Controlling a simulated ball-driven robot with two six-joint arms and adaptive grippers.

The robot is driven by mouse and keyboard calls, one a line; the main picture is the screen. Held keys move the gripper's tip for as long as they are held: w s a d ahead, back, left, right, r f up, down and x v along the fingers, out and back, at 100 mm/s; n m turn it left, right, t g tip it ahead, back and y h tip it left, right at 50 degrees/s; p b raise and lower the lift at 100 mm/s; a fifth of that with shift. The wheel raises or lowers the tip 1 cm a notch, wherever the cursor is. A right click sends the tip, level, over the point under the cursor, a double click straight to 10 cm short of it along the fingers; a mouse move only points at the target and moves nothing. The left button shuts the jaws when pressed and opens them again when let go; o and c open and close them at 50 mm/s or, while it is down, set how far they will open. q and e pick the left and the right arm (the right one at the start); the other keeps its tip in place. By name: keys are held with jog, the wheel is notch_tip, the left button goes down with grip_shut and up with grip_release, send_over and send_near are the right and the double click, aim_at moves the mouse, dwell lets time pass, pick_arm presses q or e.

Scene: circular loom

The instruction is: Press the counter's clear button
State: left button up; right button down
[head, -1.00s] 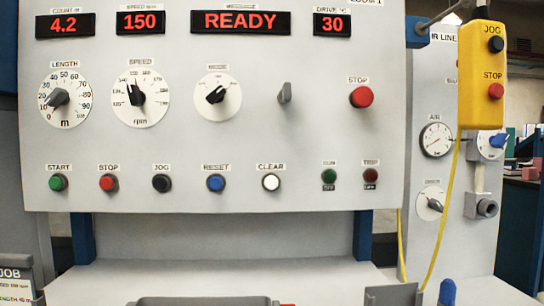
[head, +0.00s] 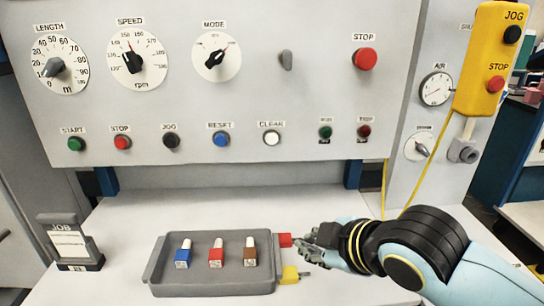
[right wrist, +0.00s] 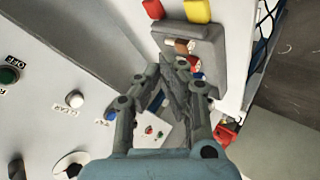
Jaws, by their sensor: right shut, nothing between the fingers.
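The clear button is a white round button (head: 271,138) under the CLEAR label on the panel's lower row in the head view. It also shows in the right wrist view (right wrist: 75,99), left of my fingers. My right gripper (head: 306,240) is low in front of the panel, below and right of the clear button and apart from it. It is by the tray's right end. Its fingers are shut and empty, as the right wrist view (right wrist: 178,72) also shows. My left gripper is out of view.
A grey tray (head: 212,291) with several coloured bottles stands on the white ledge. A red piece (head: 285,240) and a yellow piece (head: 290,275) lie at its right. A blue reset button (head: 221,139) is beside the clear button. A yellow pendant (head: 490,60) hangs at right.

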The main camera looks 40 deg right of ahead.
aim_at(272, 139)
jog(key=w+a+r+n+t+y, duration=0.1)
jog(key=w+r+n+t+y, duration=0.4)
jog(key=n, duration=1.3)
jog(key=shift+w+a+r+t+y, duration=0.4)
jog(key=shift+w+r+t, duration=1.65)
jog(key=shift+t, duration=0.55)
jog(key=shift+s+r, duration=0.1)
jog(key=shift+w+d+b, duration=0.55)
jog(key=shift+w+d, duration=0.25)
jog(key=shift+w, duration=0.45)
jog(key=shift+w+d+b, duration=0.5)
jog(key=shift+w+d, duration=0.25)
jog(key=shift+w, duration=0.45)
jog(key=shift+w+d+b, duration=0.55)
jog(key=shift+w+d, duration=0.25)
jog(key=shift+w, duration=0.45)
jog(key=shift+w+d, duration=0.1)
jog(key=shift+w, duration=0.05)
jog(key=shift+w+d, duration=0.15)
jog(key=shift+w, duration=0.05)
